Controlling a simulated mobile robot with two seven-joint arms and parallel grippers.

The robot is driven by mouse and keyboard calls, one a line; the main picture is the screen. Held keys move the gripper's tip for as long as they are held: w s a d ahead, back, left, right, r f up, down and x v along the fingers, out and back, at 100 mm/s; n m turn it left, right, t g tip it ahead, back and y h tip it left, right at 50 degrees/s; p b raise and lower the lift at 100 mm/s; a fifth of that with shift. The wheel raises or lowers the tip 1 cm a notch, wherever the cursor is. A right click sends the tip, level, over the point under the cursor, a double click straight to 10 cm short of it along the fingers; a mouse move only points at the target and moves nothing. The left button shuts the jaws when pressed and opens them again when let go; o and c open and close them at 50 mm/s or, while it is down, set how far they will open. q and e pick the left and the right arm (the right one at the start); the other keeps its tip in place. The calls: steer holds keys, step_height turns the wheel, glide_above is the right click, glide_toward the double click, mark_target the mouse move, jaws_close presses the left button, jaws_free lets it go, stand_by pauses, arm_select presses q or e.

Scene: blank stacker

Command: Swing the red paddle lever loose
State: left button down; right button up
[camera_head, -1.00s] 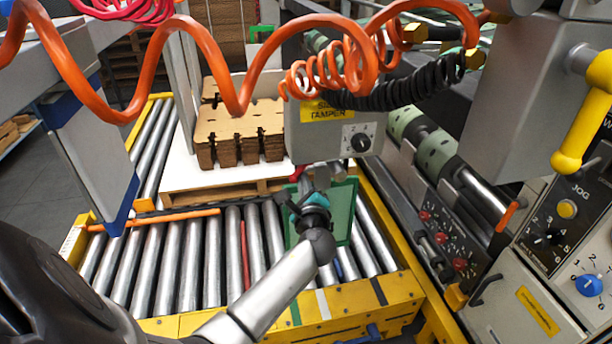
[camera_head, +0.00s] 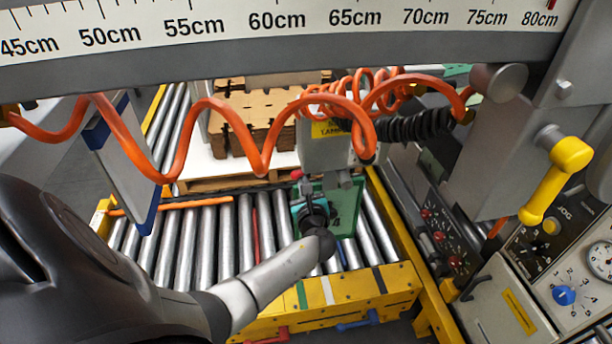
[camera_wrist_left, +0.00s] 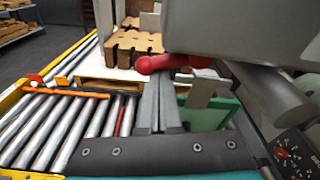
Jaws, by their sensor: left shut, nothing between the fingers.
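The red lever (camera_wrist_left: 178,64) shows in the left wrist view as a rounded red handle under a grey housing, just beyond my fingertips. In the head view only a small red end (camera_head: 296,174) shows, below the grey tamper box (camera_head: 318,156). My left gripper (camera_head: 307,188) is beneath that box, over the rollers. In the left wrist view its fingers (camera_wrist_left: 160,80) are together and empty, with the tips close to the lever. I cannot tell whether they touch it. My right gripper is out of view.
A green plate (camera_head: 347,208) is just behind my left gripper. Orange coiled hose (camera_head: 228,115) hangs across the front, below a ruler beam (camera_head: 300,50). Stacked cardboard blanks (camera_head: 250,125) stand behind. Another red handle (camera_head: 268,336) and a blue one sit low on the yellow frame.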

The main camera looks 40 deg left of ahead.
arm_select(q)
steer(key=shift+a+r+m+p, duration=0.1)
steer(key=shift+r+m+p, duration=0.15)
steer(key=shift+m+p, duration=0.1)
steer(key=shift+s, duration=0.1)
steer(key=shift+f, duration=0.1)
